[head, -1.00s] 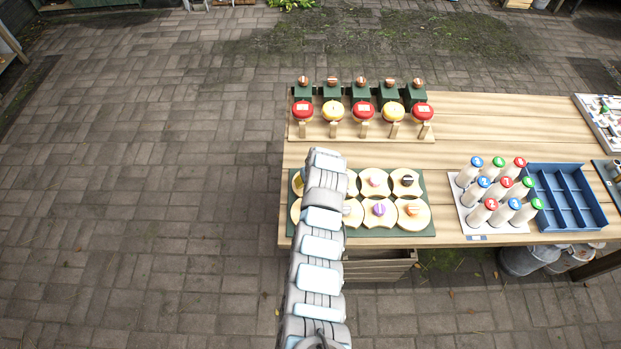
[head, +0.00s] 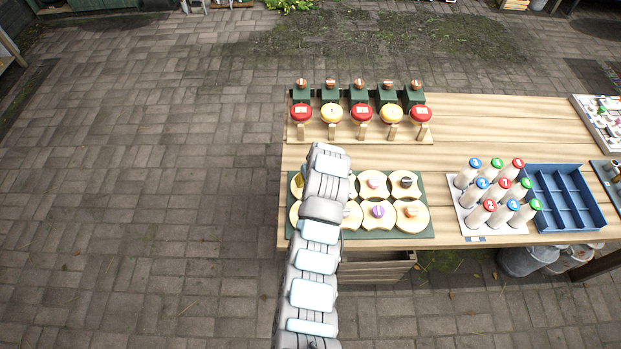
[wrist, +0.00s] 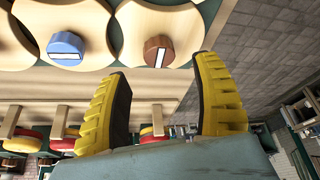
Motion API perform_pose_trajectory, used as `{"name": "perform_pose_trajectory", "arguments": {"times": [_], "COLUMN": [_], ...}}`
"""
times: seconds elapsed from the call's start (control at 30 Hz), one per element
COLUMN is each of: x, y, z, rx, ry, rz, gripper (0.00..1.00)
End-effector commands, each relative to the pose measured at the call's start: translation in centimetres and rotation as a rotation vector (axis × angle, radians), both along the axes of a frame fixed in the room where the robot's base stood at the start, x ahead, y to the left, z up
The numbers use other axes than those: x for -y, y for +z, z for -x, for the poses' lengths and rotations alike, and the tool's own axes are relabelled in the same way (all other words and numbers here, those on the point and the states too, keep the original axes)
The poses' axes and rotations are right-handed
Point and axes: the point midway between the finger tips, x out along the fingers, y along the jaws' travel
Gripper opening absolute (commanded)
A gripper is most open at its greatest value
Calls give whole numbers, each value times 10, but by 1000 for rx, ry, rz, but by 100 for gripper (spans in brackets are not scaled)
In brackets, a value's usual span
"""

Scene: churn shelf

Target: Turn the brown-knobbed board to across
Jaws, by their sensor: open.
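The brown knob (wrist: 160,50) stands on a pale round wooden board (wrist: 151,22) in the wrist view. Its white mark runs close to up-and-down in the picture, slightly tilted. My gripper (wrist: 164,66) is open, with its yellow-and-black fingers apart and the knob showing between and beyond their tips. I see no contact with the knob. In the head view my arm covers part of the green mat (head: 385,234) with the round boards, and I cannot pick out the brown-knobbed board or my fingers there.
A blue knob (wrist: 67,47) with a crosswise white mark sits on the neighbouring board. A rack of red and yellow discs (head: 361,113) stands behind the mat. Numbered bottles (head: 497,188) and a blue divided tray (head: 532,168) are to the right.

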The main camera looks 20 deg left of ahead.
Motion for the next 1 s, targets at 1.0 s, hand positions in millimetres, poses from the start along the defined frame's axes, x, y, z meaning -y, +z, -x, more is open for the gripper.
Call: {"name": "perform_pose_trajectory", "arguments": {"times": [1.0], "x": [18], "y": [62], "z": [18], "rx": [0], "ry": [1], "rz": [1], "gripper": [65]}}
